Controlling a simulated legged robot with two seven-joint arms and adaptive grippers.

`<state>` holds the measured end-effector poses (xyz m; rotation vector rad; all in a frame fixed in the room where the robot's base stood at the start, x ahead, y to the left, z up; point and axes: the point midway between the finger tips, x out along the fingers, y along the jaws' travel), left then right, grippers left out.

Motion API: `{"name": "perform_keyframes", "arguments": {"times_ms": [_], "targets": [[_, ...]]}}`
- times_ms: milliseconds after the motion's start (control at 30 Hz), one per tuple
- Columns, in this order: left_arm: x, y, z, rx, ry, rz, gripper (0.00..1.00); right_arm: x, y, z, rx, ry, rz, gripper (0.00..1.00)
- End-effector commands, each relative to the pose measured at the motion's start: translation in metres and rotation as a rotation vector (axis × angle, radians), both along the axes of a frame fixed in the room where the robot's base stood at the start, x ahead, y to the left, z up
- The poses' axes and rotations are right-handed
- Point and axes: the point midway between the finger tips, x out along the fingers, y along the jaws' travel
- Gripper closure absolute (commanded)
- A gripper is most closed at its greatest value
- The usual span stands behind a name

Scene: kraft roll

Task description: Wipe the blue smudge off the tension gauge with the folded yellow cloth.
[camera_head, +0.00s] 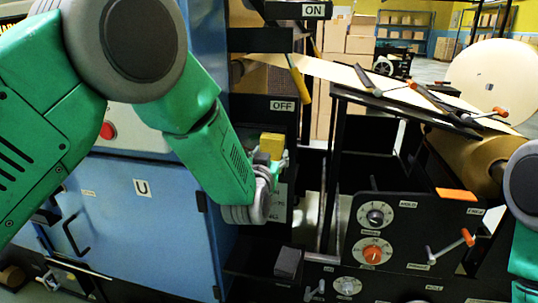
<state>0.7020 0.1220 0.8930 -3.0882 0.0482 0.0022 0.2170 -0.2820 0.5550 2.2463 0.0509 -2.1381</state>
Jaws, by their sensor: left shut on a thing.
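My left gripper (273,166) is in front of the dark machine frame, just below the OFF label. It is shut on a small yellow block-like thing (271,143), which looks like the folded yellow cloth. The gripper's wrist hides part of the grip. I cannot tell which part of the machine is the tension gauge, and I see no blue smudge. The dark panel carries a white dial with a dark knob (375,215) and a white dial with an orange knob (372,252). My right arm shows at the right edge; its gripper is out of view.
A blue cabinet (150,210) stands left of the gripper. A yellow lever (298,82) hangs between the ON and OFF labels. A grey block (288,262) sits below the gripper. A kraft roll (470,160) and an orange-tipped crank (452,246) are at the right.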

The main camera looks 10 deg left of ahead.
Motion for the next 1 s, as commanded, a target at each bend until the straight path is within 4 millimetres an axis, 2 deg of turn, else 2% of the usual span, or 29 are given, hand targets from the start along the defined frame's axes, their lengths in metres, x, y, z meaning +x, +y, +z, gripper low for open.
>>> {"name": "perform_keyframes", "arguments": {"times_ms": [333, 667, 1000], "targets": [[0.004, 0.031, 0.001, 0.0, -0.001, 0.005, 0.73, 0.0, 0.0, 0.001, 0.0, 0.0, 0.0, 0.6], [0.006, 0.046, 0.001, -0.001, -0.003, 0.007, 0.73, 0.0, 0.0, 0.002, 0.0, 0.0, 0.0, 0.6], [0.005, 0.075, 0.001, 0.0, -0.003, 0.007, 0.73, 0.0, 0.0, 0.004, 0.0, 0.0, 0.0, 0.6]]}}
